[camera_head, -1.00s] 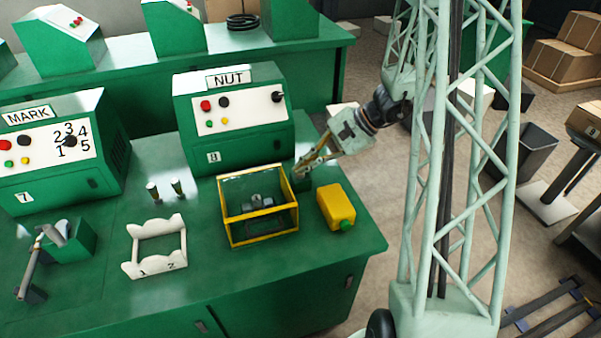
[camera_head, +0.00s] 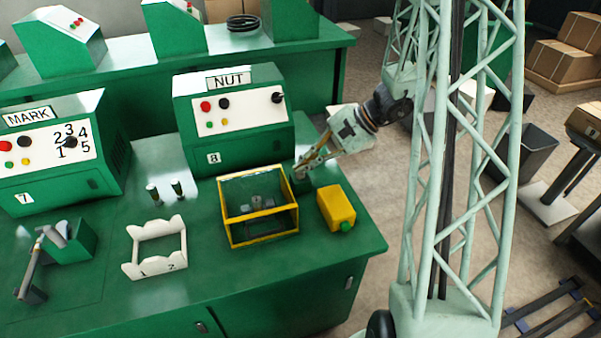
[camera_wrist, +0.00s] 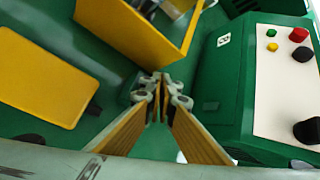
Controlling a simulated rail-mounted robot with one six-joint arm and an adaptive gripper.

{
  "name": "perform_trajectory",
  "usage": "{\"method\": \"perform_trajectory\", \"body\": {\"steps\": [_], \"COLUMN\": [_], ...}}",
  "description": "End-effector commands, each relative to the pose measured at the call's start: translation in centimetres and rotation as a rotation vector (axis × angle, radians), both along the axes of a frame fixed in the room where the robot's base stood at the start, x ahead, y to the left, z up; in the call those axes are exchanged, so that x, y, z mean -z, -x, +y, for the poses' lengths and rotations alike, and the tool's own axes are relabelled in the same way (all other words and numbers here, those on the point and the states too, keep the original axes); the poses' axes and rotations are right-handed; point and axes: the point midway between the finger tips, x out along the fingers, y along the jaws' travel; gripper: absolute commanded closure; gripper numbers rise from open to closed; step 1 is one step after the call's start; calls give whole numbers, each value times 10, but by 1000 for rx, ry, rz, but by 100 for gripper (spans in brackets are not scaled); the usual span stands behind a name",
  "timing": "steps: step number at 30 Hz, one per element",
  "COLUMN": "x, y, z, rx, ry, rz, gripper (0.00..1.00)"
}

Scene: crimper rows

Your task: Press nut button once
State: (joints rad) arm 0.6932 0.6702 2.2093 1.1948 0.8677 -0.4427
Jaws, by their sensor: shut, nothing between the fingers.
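The NUT machine (camera_head: 235,115) is a green console with a white panel holding a red button, black button, small green and yellow buttons and a black knob. Its panel also shows in the wrist view (camera_wrist: 288,85). A small green block (camera_head: 300,185) stands on the bench between the yellow-framed box and the machine. It shows partly behind the fingertips in the wrist view (camera_wrist: 128,92). My gripper (camera_head: 300,170) is shut and empty, tips angled down over this block. Its fingertips (camera_wrist: 165,86) meet in the wrist view. I cannot tell whether they touch the block.
The yellow-framed box (camera_head: 262,238) with grey parts inside stands left of my gripper. A yellow container (camera_head: 335,207) with a green cap lies in front of it. A white rack (camera_head: 155,266) and the MARK machine (camera_head: 60,135) are further left. The bench front is clear.

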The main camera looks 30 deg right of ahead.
Motion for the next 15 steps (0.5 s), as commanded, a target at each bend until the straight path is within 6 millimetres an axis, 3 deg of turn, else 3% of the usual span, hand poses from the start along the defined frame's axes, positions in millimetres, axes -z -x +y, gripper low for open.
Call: {"method": "perform_trajectory", "body": {"steps": [15], "x": [-8], "y": [0], "z": [0], "rx": [0], "ry": [0], "rz": [0], "gripper": [100]}}
